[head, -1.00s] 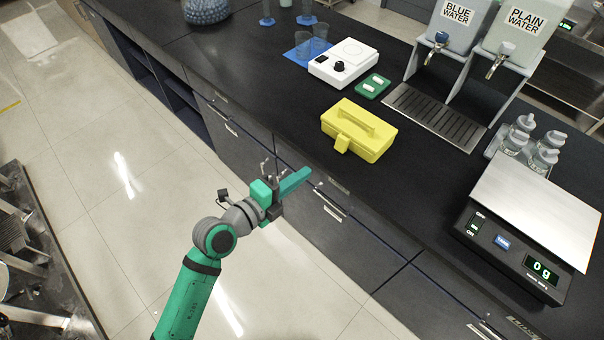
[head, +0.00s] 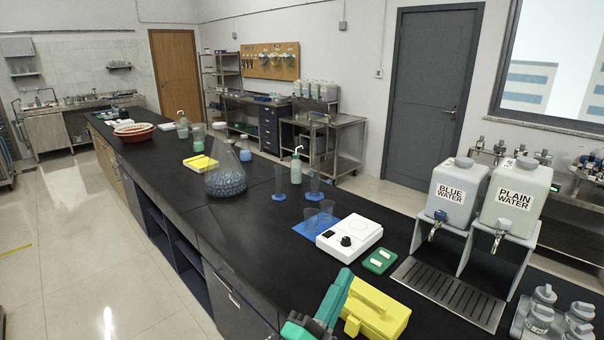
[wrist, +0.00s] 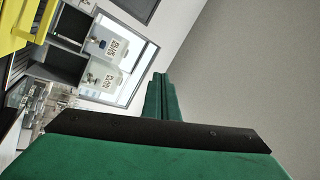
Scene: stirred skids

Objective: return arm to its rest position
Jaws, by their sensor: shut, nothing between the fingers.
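My gripper (head: 332,296) shows at the bottom of the head view, green and in front of the bench's near edge. In the picture it overlaps the left side of the yellow box (head: 377,309); I cannot tell the gap between them. In the wrist view my gripper's green fingers (wrist: 161,92) lie together with nothing between them. The yellow box also shows at the upper left of the wrist view (wrist: 18,25). Most of my arm is below the head view.
The black bench (head: 268,228) runs away to the back left. A white stirrer (head: 349,237), a green tray (head: 380,261), a large flask (head: 226,170) and the water dispensers (head: 458,190) stand on it. Open floor (head: 90,240) lies left of the bench.

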